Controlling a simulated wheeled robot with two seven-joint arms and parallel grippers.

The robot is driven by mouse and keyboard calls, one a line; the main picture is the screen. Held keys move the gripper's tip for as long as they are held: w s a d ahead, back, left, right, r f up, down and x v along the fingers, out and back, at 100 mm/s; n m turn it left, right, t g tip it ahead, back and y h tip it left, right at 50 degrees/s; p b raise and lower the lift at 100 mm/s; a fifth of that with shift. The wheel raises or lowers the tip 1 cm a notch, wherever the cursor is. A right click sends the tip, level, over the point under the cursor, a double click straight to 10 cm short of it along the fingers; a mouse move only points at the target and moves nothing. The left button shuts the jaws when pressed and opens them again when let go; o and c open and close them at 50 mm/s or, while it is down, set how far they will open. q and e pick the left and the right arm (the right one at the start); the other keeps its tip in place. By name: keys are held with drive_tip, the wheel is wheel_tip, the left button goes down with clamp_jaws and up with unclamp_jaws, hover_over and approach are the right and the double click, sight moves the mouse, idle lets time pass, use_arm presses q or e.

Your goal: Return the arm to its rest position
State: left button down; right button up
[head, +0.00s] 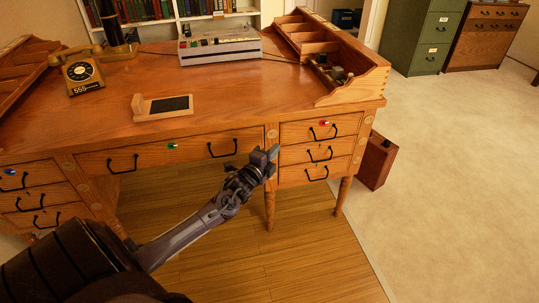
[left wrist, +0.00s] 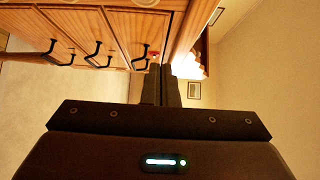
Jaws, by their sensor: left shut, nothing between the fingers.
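My left arm comes in from the lower left of the head view. Its gripper (head: 268,160) is in front of the desk (head: 215,105), near the post between the wide middle drawer (head: 170,151) and the right drawer stack (head: 318,151). The gripper is shut and empty. In the left wrist view, the shut fingers (left wrist: 168,82) point toward the desk front, with drawers and black handles (left wrist: 98,52) at the upper left. I cannot tell if the fingertips touch the desk. All the drawers in view look closed. My right gripper is not in view.
On the desk are a telephone (head: 83,75), a grey device (head: 220,47) and a wooden stand with a dark pad (head: 163,106). A brown case (head: 377,162) stands on the floor right of the desk. Green (head: 424,37) and brown cabinets (head: 486,36) stand behind. The right floor is open.

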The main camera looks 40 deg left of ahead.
use_arm(q)
drive_tip(key=shift+s+d, duration=0.15)
drive_tip(key=shift+s, duration=1.2)
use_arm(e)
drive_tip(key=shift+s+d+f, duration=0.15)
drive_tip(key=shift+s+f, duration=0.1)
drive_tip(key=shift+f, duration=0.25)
use_arm(q)
drive_tip(key=shift+f, duration=0.1)
